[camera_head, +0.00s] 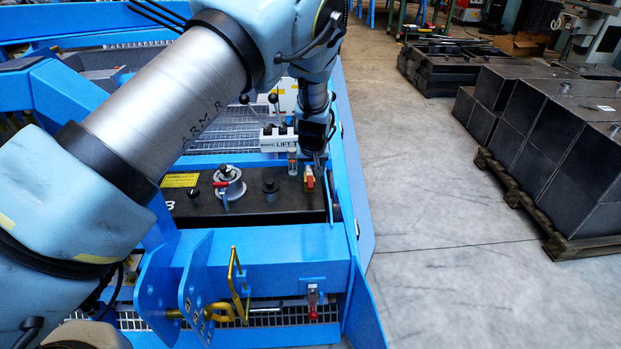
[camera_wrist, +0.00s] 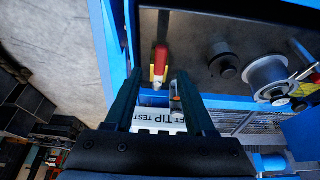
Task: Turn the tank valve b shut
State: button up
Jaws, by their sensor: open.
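The black tank (camera_head: 250,206) carries a white letter B at its left end. A valve with a red lever (camera_head: 309,179) and a yellowish body stands near the tank's right end. In the wrist view this red lever (camera_wrist: 160,60) points away from the gripper base and shows between the finger lines. My gripper (camera_head: 319,157) is open and empty, just above and beside the valve. In the wrist view its two fingers (camera_wrist: 160,76) straddle the valve's outline; I see no contact. The depth between fingertips and lever is hard to judge.
A silver filler neck (camera_head: 229,184) with a red-handled part and a black knob (camera_head: 270,188) stand on the tank. A white labelled box (camera_head: 278,140) and a small clear cylinder (camera_head: 292,161) are close behind. A blue frame wall (camera_head: 343,190) closes off the right side.

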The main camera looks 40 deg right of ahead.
aim_at(310, 182)
jog(key=shift+p+x, duration=0.3)
jog(key=shift+x, duration=2.3)
jog(key=shift+c, duration=0.3)
grip_shut()
